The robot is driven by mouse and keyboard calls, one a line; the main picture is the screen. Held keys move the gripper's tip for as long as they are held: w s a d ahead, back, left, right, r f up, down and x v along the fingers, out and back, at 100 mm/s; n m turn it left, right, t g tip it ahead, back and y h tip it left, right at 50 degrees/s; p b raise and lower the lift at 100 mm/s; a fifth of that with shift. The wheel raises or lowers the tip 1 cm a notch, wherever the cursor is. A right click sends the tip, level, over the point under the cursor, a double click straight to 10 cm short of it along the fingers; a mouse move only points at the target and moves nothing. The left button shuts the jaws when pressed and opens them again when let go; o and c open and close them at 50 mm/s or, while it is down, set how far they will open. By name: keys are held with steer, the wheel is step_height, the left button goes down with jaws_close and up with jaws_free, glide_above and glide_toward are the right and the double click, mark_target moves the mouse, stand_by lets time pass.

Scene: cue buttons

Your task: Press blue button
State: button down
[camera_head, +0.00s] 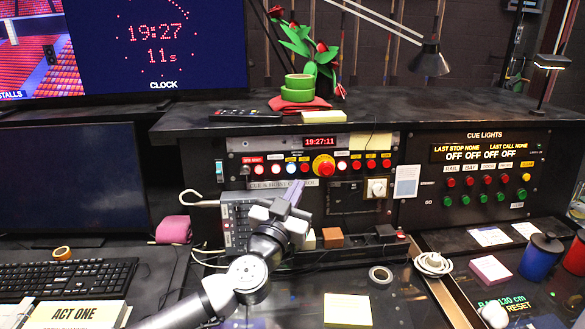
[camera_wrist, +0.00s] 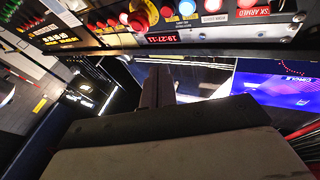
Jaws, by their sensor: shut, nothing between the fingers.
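The blue button (camera_head: 291,169) is a small lit button in the row on the cue and drive control panel (camera_head: 240,146), left of a large red button (camera_head: 323,165). In the wrist view my gripper (camera_wrist: 158,78) points toward the panel's edge, below the blue button in the picture. I see no contact with the button.
A black cue lights panel (camera_head: 484,170) with red and green buttons stands at the right. A keyboard (camera_head: 68,278) and booklet lie on the desk at left. A grey box (camera_head: 236,222), an orange block (camera_head: 332,237) and a tape roll (camera_head: 380,275) are near my arm.

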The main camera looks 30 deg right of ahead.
mark_target(291, 168)
steer(key=shift+w+d+f+b, duration=0.25)
steer(key=shift+w+d, duration=0.4)
steer(key=shift+w, duration=0.65)
steer(key=shift+w+d+f+b, duration=0.3)
steer(key=shift+w+d, duration=0.35)
steer(key=shift+w, duration=0.65)
steer(key=shift+w+d+f+b, duration=0.1)
steer(key=shift+w+d+b, duration=0.4)
steer(key=shift+w, duration=0.8)
steer(key=shift+w+d, duration=0.1)
steer(key=shift+d, duration=0.1)
steer(key=shift+w+d, duration=0.1)
steer(key=shift+w, duration=0.2)
steer(key=shift+w+r, duration=0.3)
steer(key=shift+w, duration=0.15)
steer(key=shift+s, duration=0.1)
stand_by(0.5)
